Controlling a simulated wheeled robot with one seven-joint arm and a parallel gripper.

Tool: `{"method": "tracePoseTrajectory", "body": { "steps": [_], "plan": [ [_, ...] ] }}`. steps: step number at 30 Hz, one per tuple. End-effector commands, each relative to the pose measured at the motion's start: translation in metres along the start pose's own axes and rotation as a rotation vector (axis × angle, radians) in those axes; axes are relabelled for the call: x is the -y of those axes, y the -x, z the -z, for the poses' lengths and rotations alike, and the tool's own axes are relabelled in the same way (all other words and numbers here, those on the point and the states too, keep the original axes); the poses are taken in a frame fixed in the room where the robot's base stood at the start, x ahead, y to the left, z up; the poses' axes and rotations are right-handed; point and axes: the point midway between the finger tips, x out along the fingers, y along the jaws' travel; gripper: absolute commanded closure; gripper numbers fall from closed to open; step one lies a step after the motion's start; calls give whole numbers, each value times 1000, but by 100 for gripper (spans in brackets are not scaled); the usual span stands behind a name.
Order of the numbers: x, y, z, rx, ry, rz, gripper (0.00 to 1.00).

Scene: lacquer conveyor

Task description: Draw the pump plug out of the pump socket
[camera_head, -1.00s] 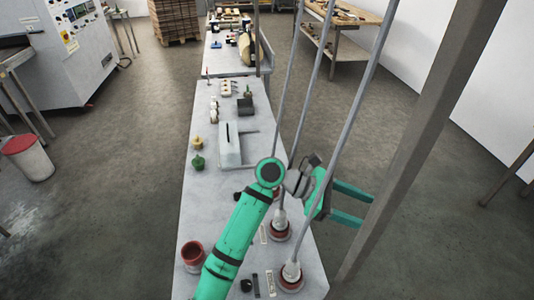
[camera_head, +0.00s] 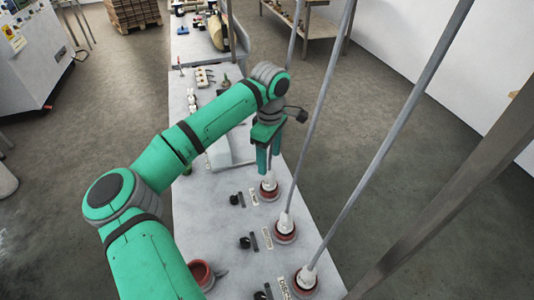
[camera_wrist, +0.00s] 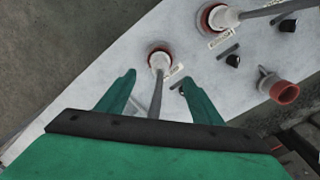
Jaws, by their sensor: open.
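Three pale plugs with cables rising from them sit upright in red-rimmed sockets along the table's right side. The far plug (camera_head: 268,183) is in its socket (camera_head: 269,194), below my gripper (camera_head: 268,160). The middle plug (camera_head: 286,224) and near plug (camera_head: 306,276) are also seated. In the wrist view, one plug (camera_wrist: 158,60) shows ahead of my open fingers (camera_wrist: 160,95), with its cable running back between them. I see no contact with the plug body. The small labels beside the sockets are too blurred to tell which is the pump's.
Black knobs (camera_head: 245,242) and label plates stand left of the sockets. A red cup-like part (camera_head: 202,272) is at the near left. The cables (camera_head: 325,95) rise steeply, close to my arm. A grey post (camera_head: 450,200) stands at the right.

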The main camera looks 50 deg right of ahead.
Motion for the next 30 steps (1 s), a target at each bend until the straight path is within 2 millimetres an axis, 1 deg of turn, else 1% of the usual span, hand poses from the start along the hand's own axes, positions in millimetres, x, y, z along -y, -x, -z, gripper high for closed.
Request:
{"method": "tracePoseTrajectory", "body": {
  "steps": [5,12,18,24,30],
  "plan": [
    [1,-21,-1,3,0,2,40],
    [0,-61,-1,5,0,1,40],
    [0,-89,-2,5,0,1,40],
    [0,-103,-2,3,-1,0,40],
    [-1,-105,-2,3,-2,0,40]
  ]
}}
